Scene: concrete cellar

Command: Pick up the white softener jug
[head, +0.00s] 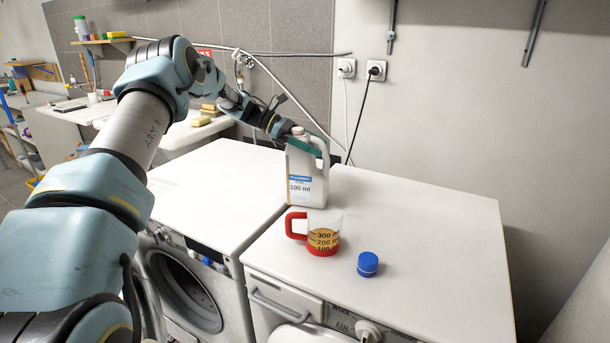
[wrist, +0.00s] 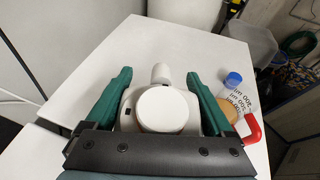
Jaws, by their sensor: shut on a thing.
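The white softener jug (head: 307,180) has a blue-and-black printed label and a handle on its right side. It is upright at the back left of the right-hand machine's white top, and its base looks to be at the surface; I cannot tell if there is a small gap. My gripper (head: 305,144) reaches it from the upper left and is shut on its upper part. In the wrist view the green fingers of my gripper (wrist: 158,76) lie on either side of the white jug (wrist: 132,101). The jug's lower body is hidden there.
A measuring cup (head: 323,233) with a red handle and amber liquid stands just in front of the jug. A blue cap (head: 368,264) lies to the cup's right. The right half of the white machine top (head: 430,225) is clear. Sockets with cables (head: 376,70) are on the wall behind.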

